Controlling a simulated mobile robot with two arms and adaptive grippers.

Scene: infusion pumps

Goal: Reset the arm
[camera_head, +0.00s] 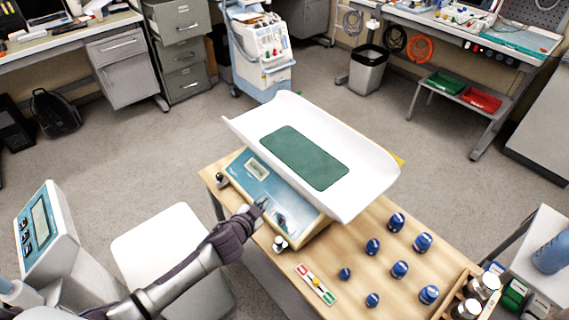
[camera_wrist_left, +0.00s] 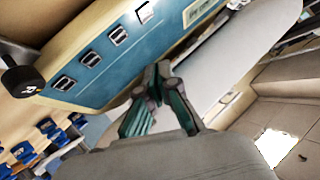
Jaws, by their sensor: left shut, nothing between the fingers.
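My left arm reaches in from the lower left in the head view. Its gripper (camera_head: 262,205) is shut and empty, over the front of a baby-scale-like device with a blue panel (camera_head: 262,182). In the left wrist view, the finger tips (camera_wrist_left: 160,72) come together just beside the blue panel (camera_wrist_left: 105,62) with its dark buttons. I cannot tell whether they touch it. My right gripper is not in view.
The device's white tray (camera_head: 365,180) carries a green mat (camera_head: 304,157). Several blue-capped weights, one of them here (camera_head: 397,222), stand on the wooden table (camera_head: 365,265) at right. A white stool (camera_head: 160,245) is left of the table. Grey floor (camera_head: 130,150) is open behind.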

